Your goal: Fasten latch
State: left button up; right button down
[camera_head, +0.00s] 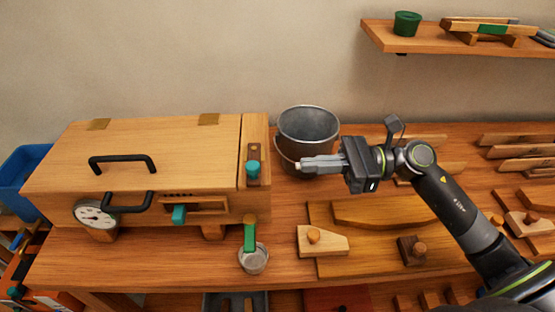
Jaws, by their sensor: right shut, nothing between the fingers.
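A wooden box (150,160) with a closed-looking lid and a black handle (122,160) on top stands at the left of the bench. Its front has a second black handle (130,203), a round gauge (95,214) and a slot with a teal knob (179,214). A strip along its right side carries another teal knob (253,169). I cannot tell which of these parts is the latch. My right gripper (305,165) is shut and empty, pointing left, to the right of the strip and in front of a metal bucket. My left gripper is not in view.
The metal bucket (308,128) stands behind my right gripper. A green-handled tap (249,236) is above a small metal cup (253,260) at the box's front right. Wooden boards with knobs (323,241) cover the bench on the right. A wall shelf (450,41) is above.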

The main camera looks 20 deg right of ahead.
aim_at(254, 158)
jog(key=p+x, duration=0.3)
jog(key=x, duration=0.4)
jog(key=shift+a, duration=0.1)
dwell(0.5)
